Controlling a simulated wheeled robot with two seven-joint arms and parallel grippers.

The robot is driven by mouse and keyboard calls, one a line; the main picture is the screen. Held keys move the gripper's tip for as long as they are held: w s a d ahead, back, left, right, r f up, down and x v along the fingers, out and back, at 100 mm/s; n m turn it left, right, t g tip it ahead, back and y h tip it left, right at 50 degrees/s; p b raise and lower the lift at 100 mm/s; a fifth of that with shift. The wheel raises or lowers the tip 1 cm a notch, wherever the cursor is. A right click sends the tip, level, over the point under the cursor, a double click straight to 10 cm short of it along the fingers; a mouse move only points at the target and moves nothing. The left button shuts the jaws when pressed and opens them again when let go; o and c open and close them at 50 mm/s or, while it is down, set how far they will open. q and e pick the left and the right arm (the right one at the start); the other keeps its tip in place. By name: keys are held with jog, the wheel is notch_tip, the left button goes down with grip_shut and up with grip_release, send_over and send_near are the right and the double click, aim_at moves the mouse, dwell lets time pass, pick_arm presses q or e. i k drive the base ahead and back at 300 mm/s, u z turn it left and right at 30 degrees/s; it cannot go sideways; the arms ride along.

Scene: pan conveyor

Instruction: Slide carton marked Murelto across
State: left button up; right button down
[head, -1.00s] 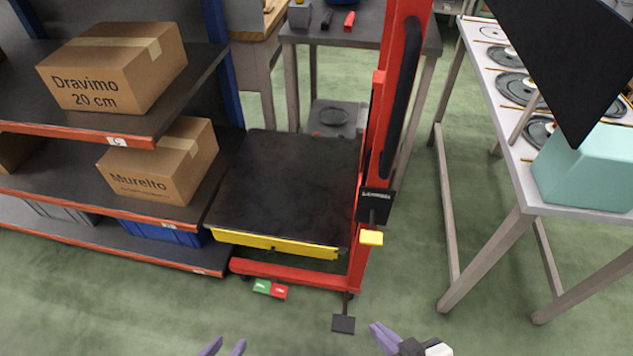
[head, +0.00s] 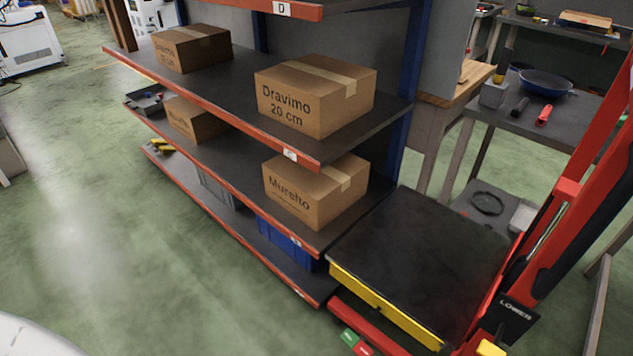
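The carton marked Murelto (head: 300,194) is a brown taped box on the middle shelf (head: 240,172), at its right end. The red lift with a black platform (head: 415,255) and yellow front edge stands against that end of the shelf. The platform is empty and looks about level with the middle shelf. Neither of my grippers shows in the head view now.
A carton marked Dravimo 20 cm (head: 312,98) sits on the shelf above. Another Dravimo carton (head: 190,48) and a partly hidden carton (head: 195,120) stand further left. A blue bin (head: 285,240) is below. Green floor is open in front of the shelves.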

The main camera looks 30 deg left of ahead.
aim_at(315, 199)
jog(key=u, duration=2.6)
jog(key=i, duration=2.25)
jog(key=z, duration=3.55)
jog(key=i, duration=0.5)
jog(key=z, duration=0.05)
